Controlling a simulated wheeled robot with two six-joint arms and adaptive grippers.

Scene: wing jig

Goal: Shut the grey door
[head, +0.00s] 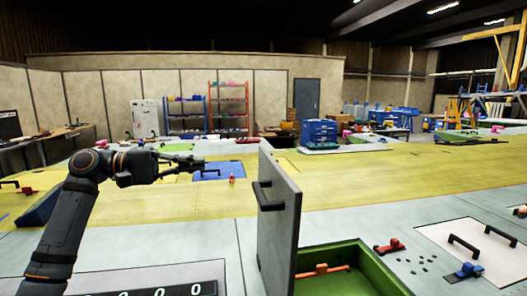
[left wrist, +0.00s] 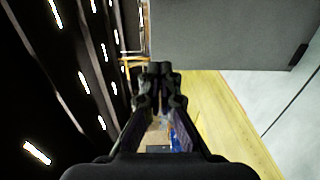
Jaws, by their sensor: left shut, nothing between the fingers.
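The grey door (head: 282,232) stands open, near upright, at the left edge of a green-lined opening (head: 365,272). Its black bar handle (head: 264,196) is on the face toward the left. My left gripper (head: 203,163) is shut and empty, to the left of the door's upper part in the head view, with a visible gap between them in the picture. In the left wrist view my shut fingers (left wrist: 160,70) point ahead, and a grey panel (left wrist: 225,35), which looks like the door, fills the upper right. My right gripper is not in view.
A red-handled clamp (head: 320,270) sits inside the opening near the door. A white panel with black handles (head: 480,250) lies flat at far right.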

